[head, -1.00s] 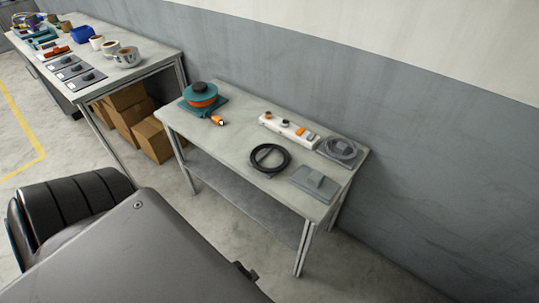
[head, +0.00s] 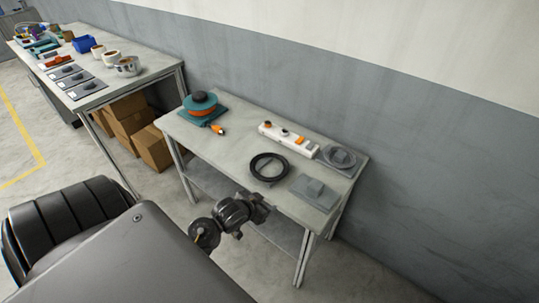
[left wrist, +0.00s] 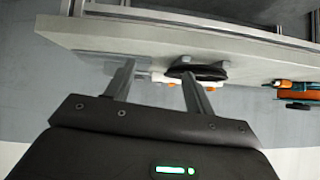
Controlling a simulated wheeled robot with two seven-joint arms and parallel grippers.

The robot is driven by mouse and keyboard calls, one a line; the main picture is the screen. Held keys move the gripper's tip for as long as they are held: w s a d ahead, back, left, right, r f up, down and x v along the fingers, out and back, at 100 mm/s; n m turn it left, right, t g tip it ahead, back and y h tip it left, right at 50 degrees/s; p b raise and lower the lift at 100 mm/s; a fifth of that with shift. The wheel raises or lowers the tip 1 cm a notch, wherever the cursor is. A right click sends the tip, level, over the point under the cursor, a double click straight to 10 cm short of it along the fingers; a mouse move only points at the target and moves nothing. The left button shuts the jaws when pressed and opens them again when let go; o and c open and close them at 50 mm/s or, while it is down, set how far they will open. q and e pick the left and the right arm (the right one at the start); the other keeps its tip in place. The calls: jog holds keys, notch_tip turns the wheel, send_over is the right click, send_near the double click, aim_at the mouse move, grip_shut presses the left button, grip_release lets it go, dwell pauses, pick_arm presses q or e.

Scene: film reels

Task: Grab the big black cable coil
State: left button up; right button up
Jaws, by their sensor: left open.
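The big black cable coil (head: 284,174) lies flat on the near part of the small workbench (head: 225,152). In the left wrist view the coil (left wrist: 208,71) shows nearly edge-on, partly behind one finger. My left gripper (head: 262,206) is at the bench's front edge, just short of the coil in the head view. In the left wrist view my left gripper (left wrist: 157,72) has its two fingers apart with nothing held between them. My right gripper is not in view.
On the bench are a teal and orange cable reel (head: 201,108), a white power strip (head: 287,139), a grey coil (head: 339,158) and a grey plate with a block (head: 313,190). The wall is behind.

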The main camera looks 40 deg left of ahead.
aim_at(281, 175)
pick_arm(q)
jog(key=w+a+t, duration=0.1)
jog(key=w, duration=0.1)
jog(key=w+a+r, duration=0.1)
jog(key=w, duration=0.1)
jog(key=w+a+r+t, duration=0.1)
jog(key=w+a, duration=0.1)
jog(key=shift+n+t+h, duration=0.3)
jog(key=shift+n, duration=0.1)
jog(key=shift+x, duration=5.35)
jog(key=shift+c, duration=0.2)
jog(key=shift+f, duration=0.1)
grip_shut()
